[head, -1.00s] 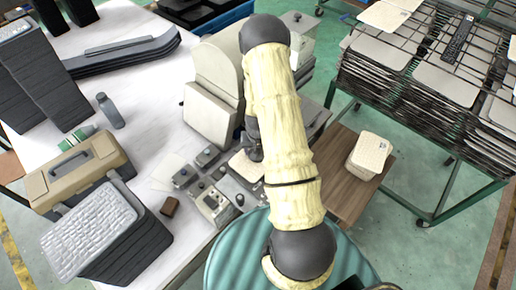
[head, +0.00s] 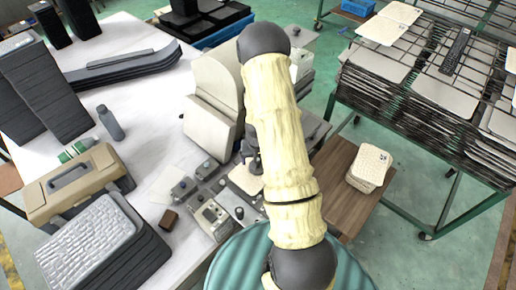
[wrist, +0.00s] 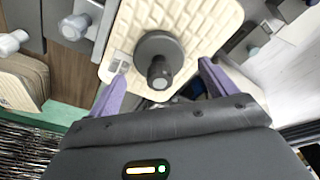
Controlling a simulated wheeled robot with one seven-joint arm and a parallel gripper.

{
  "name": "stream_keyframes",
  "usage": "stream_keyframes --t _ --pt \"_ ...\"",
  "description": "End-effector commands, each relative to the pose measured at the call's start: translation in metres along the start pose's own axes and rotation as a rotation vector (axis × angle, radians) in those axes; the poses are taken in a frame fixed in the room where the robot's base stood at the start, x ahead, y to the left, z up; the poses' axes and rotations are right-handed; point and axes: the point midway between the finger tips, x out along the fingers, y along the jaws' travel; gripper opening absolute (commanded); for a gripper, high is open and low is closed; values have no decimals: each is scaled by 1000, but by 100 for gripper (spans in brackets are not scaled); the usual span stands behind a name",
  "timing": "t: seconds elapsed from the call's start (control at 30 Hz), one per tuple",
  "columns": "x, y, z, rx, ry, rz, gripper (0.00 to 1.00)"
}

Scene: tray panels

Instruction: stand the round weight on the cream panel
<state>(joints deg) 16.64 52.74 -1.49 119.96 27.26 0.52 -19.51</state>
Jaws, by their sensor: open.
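The cream panel (wrist: 205,25), with a waffle-like raised pattern, lies flat below my gripper in the wrist view. It also shows in the head view (head: 243,181), partly covered by my arm. The round weight (wrist: 158,47), a dark grey disc with a knob, appears upright on the panel, its knob pointing toward the wrist camera. Its underside is hidden. My gripper (wrist: 162,78) is open, its purple fingers apart on either side of the knob, with a gap on both sides. In the head view my arm mostly hides the gripper and weight.
Small metal blocks with knobs (head: 207,168) stand close to the panel's left. A large beige machine (head: 212,100) rises behind it. A stack of cream panels (head: 369,166) sits on a brown wooden surface to the right. A toolbox (head: 72,182) stands further left.

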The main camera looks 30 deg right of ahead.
Motion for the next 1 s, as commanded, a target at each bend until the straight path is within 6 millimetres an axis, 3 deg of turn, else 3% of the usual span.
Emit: stream_keyframes --t 0.6,1.0 --pt "-85 -1 0 -2 4 0 84" --pt "-97 0 1 0 -1 0 84"
